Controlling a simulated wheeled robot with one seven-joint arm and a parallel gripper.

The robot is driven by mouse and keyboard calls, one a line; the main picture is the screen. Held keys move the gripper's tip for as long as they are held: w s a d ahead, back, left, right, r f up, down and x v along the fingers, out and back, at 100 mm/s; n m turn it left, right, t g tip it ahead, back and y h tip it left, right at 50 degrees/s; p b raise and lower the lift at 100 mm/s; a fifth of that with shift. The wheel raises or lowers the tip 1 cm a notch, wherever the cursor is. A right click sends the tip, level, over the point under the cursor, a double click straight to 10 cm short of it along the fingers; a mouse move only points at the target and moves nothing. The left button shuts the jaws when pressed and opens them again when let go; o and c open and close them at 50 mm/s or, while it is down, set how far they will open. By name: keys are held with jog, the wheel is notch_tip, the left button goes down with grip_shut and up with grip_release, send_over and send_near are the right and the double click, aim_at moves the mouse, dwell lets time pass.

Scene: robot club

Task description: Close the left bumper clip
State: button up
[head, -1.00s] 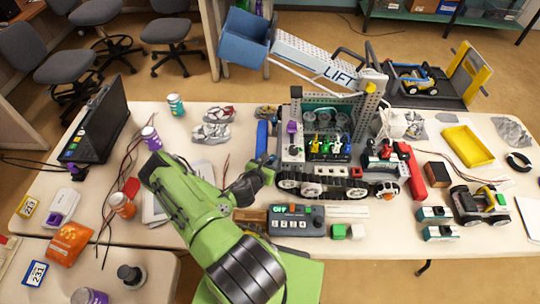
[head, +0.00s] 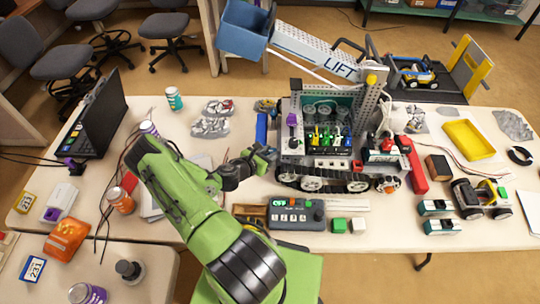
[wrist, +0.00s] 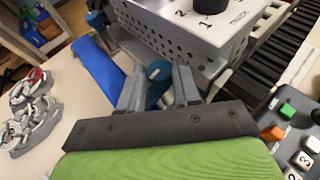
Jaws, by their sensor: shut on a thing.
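The tracked robot (head: 318,165) with the LIFT arm stands mid-table. The blue bumper (head: 262,130) is at its left side; it also shows in the wrist view (wrist: 98,70) as a long blue bar. My gripper (head: 268,155) is at the robot's left front corner. In the wrist view my gripper (wrist: 160,85) is shut on a small blue part, which looks like the left bumper clip (wrist: 157,74). This part sits beside the perforated grey side plate, near the bumper's right side. My fingers hide much of it, and I cannot tell whether it is latched.
A control box (head: 296,214) with buttons lies in front of the robot, close to my arm. Grey metal-looking parts (head: 210,126) lie left of the bumper. A black laptop (head: 95,118) stands at the left. A black track (wrist: 275,60) is right of my fingers.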

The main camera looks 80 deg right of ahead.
jog(key=shift+w+m+g+y+b, duration=0.15)
jog(key=shift+m+g+y+b, duration=0.3)
jog(key=shift+m+g, duration=0.35)
jog(key=shift+d, duration=0.1)
jog(key=o, duration=0.7)
jog(key=shift+o, duration=0.2)
jog(key=v, duration=1.5)
jog(key=shift+a+r, duration=0.2)
jog(key=shift+a, duration=0.05)
jog(key=shift+w, duration=0.2)
